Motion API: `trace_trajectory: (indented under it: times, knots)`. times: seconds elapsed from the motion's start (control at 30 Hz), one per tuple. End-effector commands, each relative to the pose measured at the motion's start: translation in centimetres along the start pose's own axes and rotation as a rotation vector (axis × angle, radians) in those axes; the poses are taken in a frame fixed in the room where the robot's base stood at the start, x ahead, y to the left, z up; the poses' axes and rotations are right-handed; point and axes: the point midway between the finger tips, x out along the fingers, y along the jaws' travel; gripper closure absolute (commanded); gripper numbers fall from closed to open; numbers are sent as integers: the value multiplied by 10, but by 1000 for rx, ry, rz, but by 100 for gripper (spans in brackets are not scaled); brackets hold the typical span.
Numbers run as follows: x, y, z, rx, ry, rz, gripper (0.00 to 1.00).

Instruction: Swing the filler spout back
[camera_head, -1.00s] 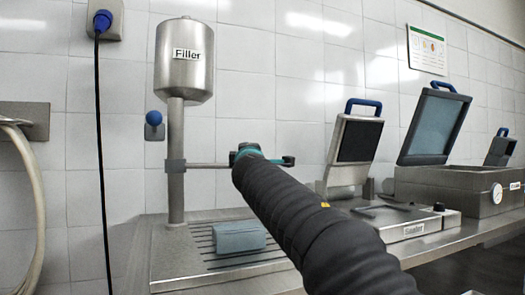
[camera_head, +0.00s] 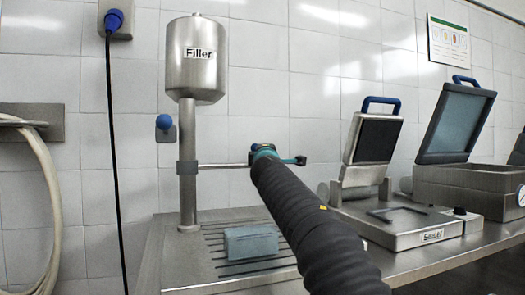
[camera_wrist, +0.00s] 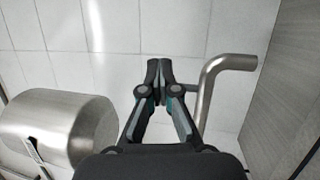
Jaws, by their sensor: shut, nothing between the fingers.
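The filler (camera_head: 198,60) is a steel tank on a post. Its spout (camera_head: 222,165) runs from a collar on the post horizontally to the right, and its far part is hidden behind my gripper (camera_head: 265,153). In the wrist view the spout is a bent steel pipe (camera_wrist: 209,90), just right of my gripper (camera_wrist: 160,66). My fingers are shut with tips together and hold nothing. The pipe's lower part passes close beside the right finger; I cannot tell whether they touch. The tank (camera_wrist: 62,130) shows at the left there.
A grey-blue block (camera_head: 250,243) lies on the slotted drip tray (camera_head: 215,263) below the spout. A sealer (camera_head: 405,228) with raised lid stands to the right, with another open-lidded machine (camera_head: 465,188) beyond. A blue-knobbed fitting (camera_head: 165,124) is on the tiled wall.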

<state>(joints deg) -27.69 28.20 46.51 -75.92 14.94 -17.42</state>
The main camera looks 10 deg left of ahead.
Motion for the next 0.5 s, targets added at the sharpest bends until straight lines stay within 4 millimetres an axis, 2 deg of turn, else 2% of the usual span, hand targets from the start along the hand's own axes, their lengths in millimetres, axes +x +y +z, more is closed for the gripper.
trace_trajectory:
  times: [0.03, 0.2, 0.5]
  knots:
    - [1, -4, -8, 0, 13, -4, 100]
    - [0, -6, -11, 1, 18, -6, 100]
    - [-8, -8, -8, 3, 22, -5, 100]
